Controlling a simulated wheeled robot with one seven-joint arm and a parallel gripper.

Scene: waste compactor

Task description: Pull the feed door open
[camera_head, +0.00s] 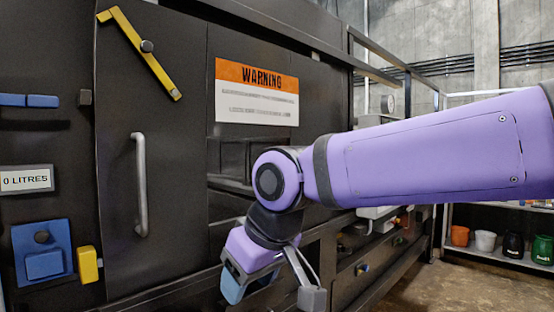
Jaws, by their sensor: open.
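The feed door (178,150) is a dark panel on the left of the machine, in the head view, and it looks shut. A grey vertical bar handle (141,185) is on its left part. A yellow latch bar (147,58) slants across the door's upper part, on a dark round pivot. My gripper (272,292) is low in the middle, right of the handle and clearly apart from it. It points downward and is open, with nothing seen between the fingers. My purple arm reaches in from the right and hides part of the machine front.
A warning sign (257,92) is right of the door. Left of it are a blue box (42,252), a yellow block (87,264) and a litre display (26,179). Shelves with several pots (486,241) stand at the far right. Bare floor (432,290) shows at lower right.

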